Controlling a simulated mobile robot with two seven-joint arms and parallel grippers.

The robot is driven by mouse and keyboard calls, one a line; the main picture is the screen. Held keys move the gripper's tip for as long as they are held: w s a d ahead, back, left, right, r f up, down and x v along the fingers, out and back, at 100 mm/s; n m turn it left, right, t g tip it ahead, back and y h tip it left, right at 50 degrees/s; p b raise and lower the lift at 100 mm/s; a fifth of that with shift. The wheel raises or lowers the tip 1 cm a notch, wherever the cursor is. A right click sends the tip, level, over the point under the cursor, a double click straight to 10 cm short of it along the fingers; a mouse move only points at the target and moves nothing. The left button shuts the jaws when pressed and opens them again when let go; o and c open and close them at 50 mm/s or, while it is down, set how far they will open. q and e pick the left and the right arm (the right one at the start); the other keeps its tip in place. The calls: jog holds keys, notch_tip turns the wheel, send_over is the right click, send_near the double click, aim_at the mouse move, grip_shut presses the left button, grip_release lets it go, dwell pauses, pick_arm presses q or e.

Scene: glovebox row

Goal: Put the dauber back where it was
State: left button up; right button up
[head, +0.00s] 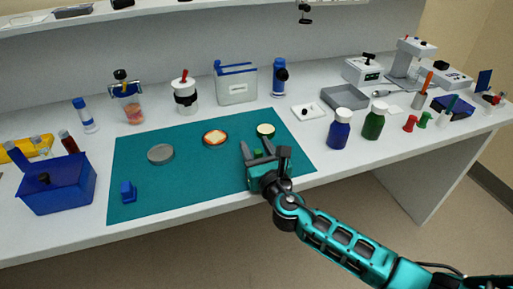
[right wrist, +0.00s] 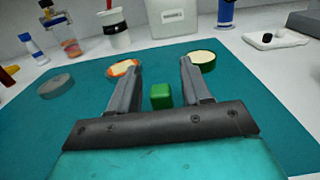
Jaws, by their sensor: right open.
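A small green block (head: 257,153), which may be the dauber, is on the teal mat (head: 190,185). In the right wrist view the green block (right wrist: 161,96) shows between the two fingers, beyond the palm. My right gripper (head: 264,150) is open over the right part of the mat, its fingers on either side of the block without visibly gripping it. A similar blue block (head: 127,191) stands at the mat's left front. A round green pad (head: 265,130), an orange-red pad (head: 214,138) and a grey disc (head: 160,154) lie on the mat. My left gripper is not in view.
A blue bin (head: 60,190) stands left of the mat. Blue (head: 339,130) and green (head: 374,124) bottles stand to its right, near a grey tray (head: 345,97). Jars and a pale container (head: 236,86) line the back. The mat's middle front is clear.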

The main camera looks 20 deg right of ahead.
jog(key=shift+r, duration=0.1)
jog(key=shift+s+r, duration=0.1)
jog(key=shift+r, duration=0.05)
jog(key=s, duration=1.2)
jog(key=shift+d, duration=0.2)
jog(key=shift+w, duration=0.1)
